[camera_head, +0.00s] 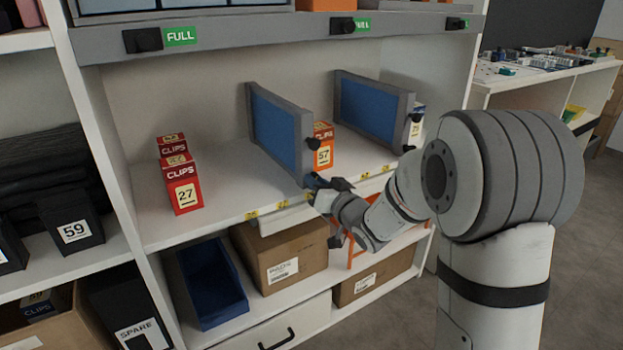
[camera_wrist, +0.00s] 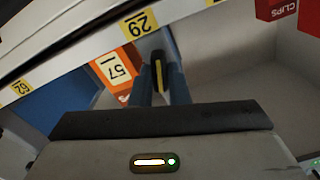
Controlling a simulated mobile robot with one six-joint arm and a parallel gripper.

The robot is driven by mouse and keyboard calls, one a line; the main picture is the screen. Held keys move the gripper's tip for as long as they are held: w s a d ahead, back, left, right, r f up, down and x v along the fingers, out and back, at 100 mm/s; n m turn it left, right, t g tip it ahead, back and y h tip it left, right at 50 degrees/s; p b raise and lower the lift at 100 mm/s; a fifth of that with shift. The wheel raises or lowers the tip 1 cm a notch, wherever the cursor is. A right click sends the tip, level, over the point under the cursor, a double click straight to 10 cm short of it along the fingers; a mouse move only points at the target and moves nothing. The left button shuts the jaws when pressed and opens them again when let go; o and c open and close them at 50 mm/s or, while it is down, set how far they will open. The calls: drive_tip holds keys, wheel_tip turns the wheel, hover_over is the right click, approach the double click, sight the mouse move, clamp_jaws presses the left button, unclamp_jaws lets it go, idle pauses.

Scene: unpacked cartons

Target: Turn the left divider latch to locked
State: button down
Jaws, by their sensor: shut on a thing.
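The left divider (camera_head: 277,133) is a blue panel in a grey frame, upright on the middle shelf. A black knob (camera_head: 313,143) sits on its front edge. My gripper (camera_head: 322,184) is at the lower front end of this divider. In the wrist view my gripper (camera_wrist: 161,88) has its two fingers shut on a narrow dark piece with a yellow stripe, which appears to be the left divider latch (camera_wrist: 157,72). The fingers hide part of it. I cannot read whether it stands at locked. The right divider (camera_head: 373,112) stands apart to the right.
An orange box marked 57 (camera_head: 323,147) stands just right of the left divider and also shows in the wrist view (camera_wrist: 117,73). Red CLIPS boxes (camera_head: 183,185) stand to the left, with bare shelf between. Below are a blue bin (camera_head: 211,285) and a carton (camera_head: 283,258).

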drive_tip(key=shift+d+f+m+p, duration=0.15)
drive_tip(key=shift+m+p, duration=1)
drive_tip(key=shift+m, duration=1.2)
drive_tip(key=shift+f+m+p, duration=0.1)
drive_tip(key=shift+m+p, duration=1.05)
drive_tip(key=shift+m, duration=1.25)
drive_tip(key=shift+d+f+m+p, duration=0.15)
drive_tip(key=shift+m+p, duration=1)
drive_tip(key=shift+m, duration=1.2)
drive_tip(key=shift+a, duration=0.1)
drive_tip(key=c, duration=1.4)
unclamp_jaws()
drive_tip(key=shift+r, duration=0.1)
drive_tip(key=shift+s, duration=0.1)
